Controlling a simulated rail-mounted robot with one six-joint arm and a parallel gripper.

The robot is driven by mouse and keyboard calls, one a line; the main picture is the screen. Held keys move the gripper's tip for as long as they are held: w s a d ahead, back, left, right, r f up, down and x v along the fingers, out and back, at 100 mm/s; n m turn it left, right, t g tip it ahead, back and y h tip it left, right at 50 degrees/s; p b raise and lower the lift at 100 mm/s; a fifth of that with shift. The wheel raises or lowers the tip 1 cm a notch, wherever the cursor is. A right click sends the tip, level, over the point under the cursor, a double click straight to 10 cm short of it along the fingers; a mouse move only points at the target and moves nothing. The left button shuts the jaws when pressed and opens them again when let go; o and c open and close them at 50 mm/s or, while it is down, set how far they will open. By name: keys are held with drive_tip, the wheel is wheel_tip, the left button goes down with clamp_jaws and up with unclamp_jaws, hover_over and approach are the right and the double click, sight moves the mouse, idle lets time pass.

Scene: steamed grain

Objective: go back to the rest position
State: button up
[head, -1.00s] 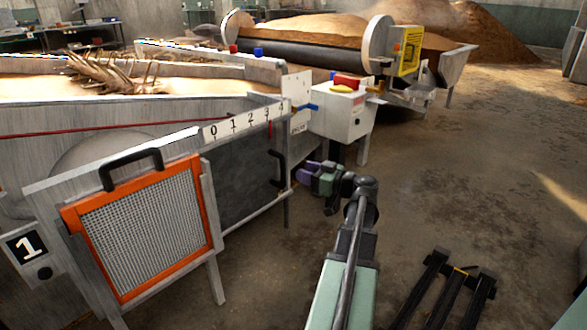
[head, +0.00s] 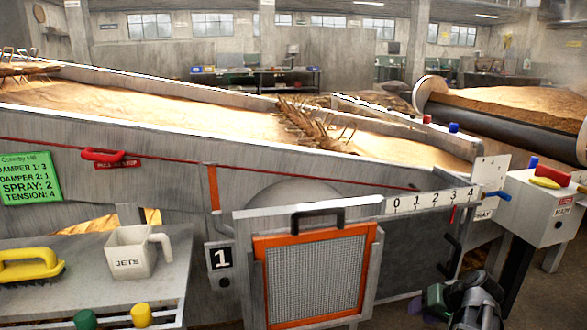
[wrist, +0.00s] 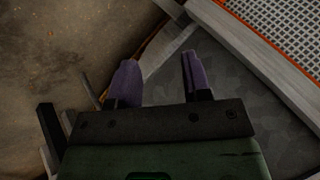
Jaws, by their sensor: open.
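My gripper (wrist: 160,78) shows in the wrist view with its two purple fingers spread apart and nothing between them. In the head view my gripper (head: 436,299) is low at the bottom edge, right of the orange-framed mesh panel (head: 313,278). Only a purple and green part of it and the dark wrist joint show there. The rest of my arm is cut off by the frame. In the wrist view the mesh panel (wrist: 268,28) is at the upper right, beyond the fingers, with a grey surface below it.
The long grain trough (head: 160,150) runs across the middle. A white control box (head: 540,208) stands right of my gripper. At lower left a bench (head: 75,290) holds a white jug (head: 135,250) and a yellow brush (head: 30,265). Bare floor (wrist: 55,50) shows at the wrist view's left.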

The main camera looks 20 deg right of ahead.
drive_tip(key=w+a+r+n+g+h+p, duration=0.15)
drive_tip(key=a+r+p, duration=0.3)
drive_tip(key=a, duration=0.65)
drive_tip(key=a+r+n+g+h+p, duration=0.1)
drive_tip(key=a+r+n+g+p, duration=0.3)
drive_tip(key=a, duration=0.8)
drive_tip(key=w+a+r+n+g+h+p, duration=0.1)
drive_tip(key=a+r+p, duration=0.4)
drive_tip(key=a, duration=0.6)
wheel_tip(320, 180, up, 34)
drive_tip(key=p, duration=3.5)
drive_tip(key=shift+w+d+f+p, duration=0.15)
drive_tip(key=shift+d+p, duration=0.05)
drive_tip(key=shift+p, duration=0.15)
